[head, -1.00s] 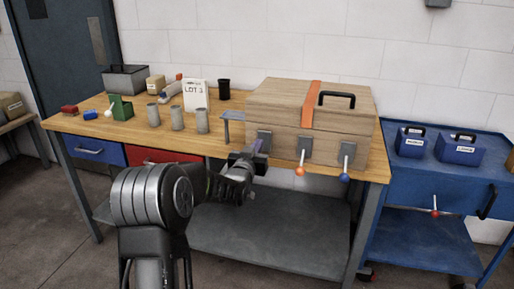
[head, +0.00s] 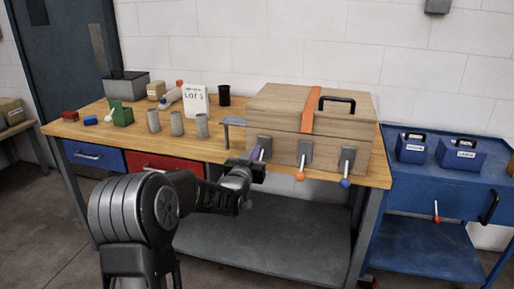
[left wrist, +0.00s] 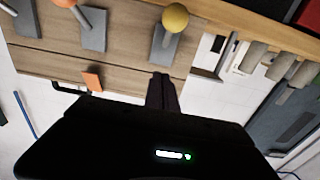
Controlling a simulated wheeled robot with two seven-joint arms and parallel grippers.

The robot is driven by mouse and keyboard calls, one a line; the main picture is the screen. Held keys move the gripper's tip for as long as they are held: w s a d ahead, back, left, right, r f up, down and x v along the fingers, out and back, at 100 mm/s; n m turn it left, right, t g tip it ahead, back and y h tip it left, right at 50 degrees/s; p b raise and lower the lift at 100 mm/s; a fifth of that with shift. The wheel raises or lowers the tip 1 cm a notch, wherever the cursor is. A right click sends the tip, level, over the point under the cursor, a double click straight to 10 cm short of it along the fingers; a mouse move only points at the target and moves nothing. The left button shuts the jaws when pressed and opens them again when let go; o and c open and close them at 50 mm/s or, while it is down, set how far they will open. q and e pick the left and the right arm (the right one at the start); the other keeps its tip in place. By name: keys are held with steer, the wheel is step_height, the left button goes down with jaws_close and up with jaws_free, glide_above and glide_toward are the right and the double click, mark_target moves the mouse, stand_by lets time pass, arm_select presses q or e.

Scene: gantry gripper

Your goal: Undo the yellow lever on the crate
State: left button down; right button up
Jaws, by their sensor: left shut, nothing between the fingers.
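The wooden crate (head: 282,122) stands on the workbench with three lever brackets on its front. The yellow lever's ball (left wrist: 175,18) and its grey bracket (left wrist: 163,46) show in the left wrist view. In the head view the bracket (head: 265,142) shows, but the yellow ball is hidden by my gripper. My left gripper (head: 259,156) is shut and empty in front of this leftmost bracket. Its fingertips (left wrist: 161,78) point at the bracket's end away from the ball; I cannot tell whether they touch. My right gripper is not in view.
An orange-ball lever (head: 300,175) and a blue-ball lever (head: 345,182) hang to the right on the crate front. Grey cylinders (head: 177,124) and a small grey stand (head: 233,122) are left of the crate. A blue cart (head: 400,190) stands at right.

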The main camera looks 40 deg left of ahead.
arm_select(q)
steer(key=b+v, duration=0.2)
steer(key=v, duration=0.4)
steer(key=shift+s, duration=0.25)
stand_by(0.5)
steer(key=s+d+f+g+h+p, duration=0.1)
steer(key=s+d+f+g+h, duration=0.25)
steer(key=d+f, duration=0.9)
steer(key=s+d+f+g+h+p, duration=0.25)
steer(key=d+f+g, duration=0.4)
steer(key=f, duration=1.05)
steer(key=s+d+f+m+g+h+p, duration=0.1)
steer(key=s+d+f, duration=0.4)
steer(key=s+d, duration=0.5)
steer(key=s+d+f+m+g+h+p, duration=0.1)
steer(key=s+d+f+g+h+p, duration=0.2)
steer(key=s+d, duration=0.8)
steer(key=s+f+g, duration=0.2)
steer(key=s+f, duration=0.1)
steer(key=s, duration=0.2)
steer(key=shift+s+d+g, duration=0.2)
steer(key=shift+d+g, duration=0.05)
steer(key=shift+g, duration=0.05)
